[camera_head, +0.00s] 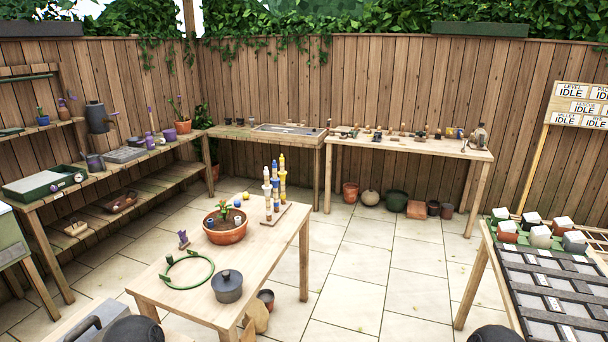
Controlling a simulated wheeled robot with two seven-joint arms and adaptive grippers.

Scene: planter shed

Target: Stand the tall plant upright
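A terracotta bowl (226,235) stands on the wooden table in the middle. A small green leafy plant (224,207) grows in it, among dark soil and small blue and white items. Whether this is the tall plant, and how far it leans, is too small to tell. A green hoop with upright clips (188,284) lies on the table in front of the bowl. A plant in an orange-brown pot (183,127) stands on the left bench and looks roughly upright. Neither of my grippers can be seen.
The table (275,240) also holds a dark lidded pot (227,287), a purple item (183,239) and a stand of coloured peg towers (274,190). A tray bench (545,290) is at right. Benches line the fence. The paved floor (370,260) between is clear.

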